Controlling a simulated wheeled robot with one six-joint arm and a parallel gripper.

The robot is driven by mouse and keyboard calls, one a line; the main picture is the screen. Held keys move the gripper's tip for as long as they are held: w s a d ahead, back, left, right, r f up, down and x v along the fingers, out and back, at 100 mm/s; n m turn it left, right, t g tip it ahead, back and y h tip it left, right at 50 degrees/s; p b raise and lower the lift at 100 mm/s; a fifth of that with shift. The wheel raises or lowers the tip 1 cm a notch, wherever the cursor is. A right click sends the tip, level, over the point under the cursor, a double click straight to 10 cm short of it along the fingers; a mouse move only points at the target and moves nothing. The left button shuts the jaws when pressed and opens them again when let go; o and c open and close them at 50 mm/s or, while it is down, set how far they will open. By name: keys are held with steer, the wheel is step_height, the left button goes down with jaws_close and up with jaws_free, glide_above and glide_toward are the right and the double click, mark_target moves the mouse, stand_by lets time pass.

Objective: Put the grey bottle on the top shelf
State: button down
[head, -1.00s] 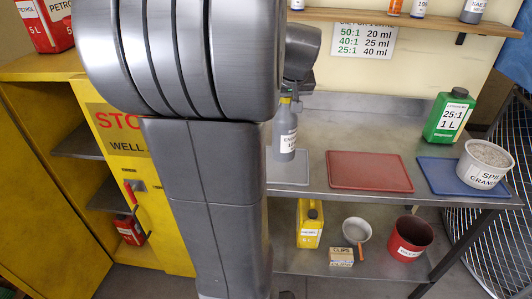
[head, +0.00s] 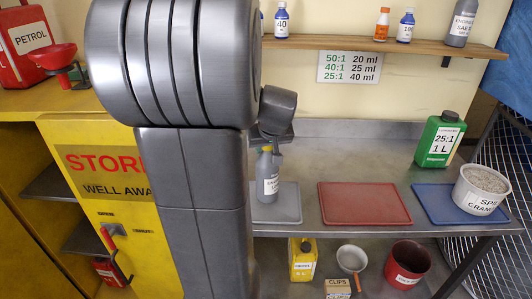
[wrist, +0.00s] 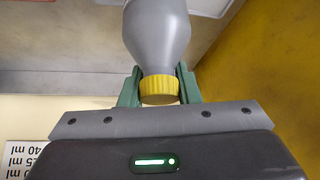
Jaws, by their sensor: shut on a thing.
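The grey bottle (head: 268,180) with a white label is upright over the grey mat (head: 290,209) on the steel bench in the head view. Whether its base touches the mat cannot be told. In the wrist view the bottle (wrist: 158,30) has a yellow cap (wrist: 160,90) between the green fingers of my gripper (wrist: 159,88), which is shut on it at the neck end. In the head view my arm hides part of the scene left of the bottle. The top shelf (head: 340,42) is a wooden board on the wall, above and behind the bottle.
The shelf holds small blue bottles (head: 282,23), an orange-and-white bottle (head: 382,24) and another grey bottle (head: 461,22) at right. Its middle is clear. A red mat (head: 363,204), green jug (head: 440,138) and white tub (head: 482,188) are on the bench, right of my gripper.

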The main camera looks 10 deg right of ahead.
steer(key=shift+f, duration=0.95)
steer(key=shift+f, duration=0.15)
steer(key=c, duration=1.1)
jaws_free()
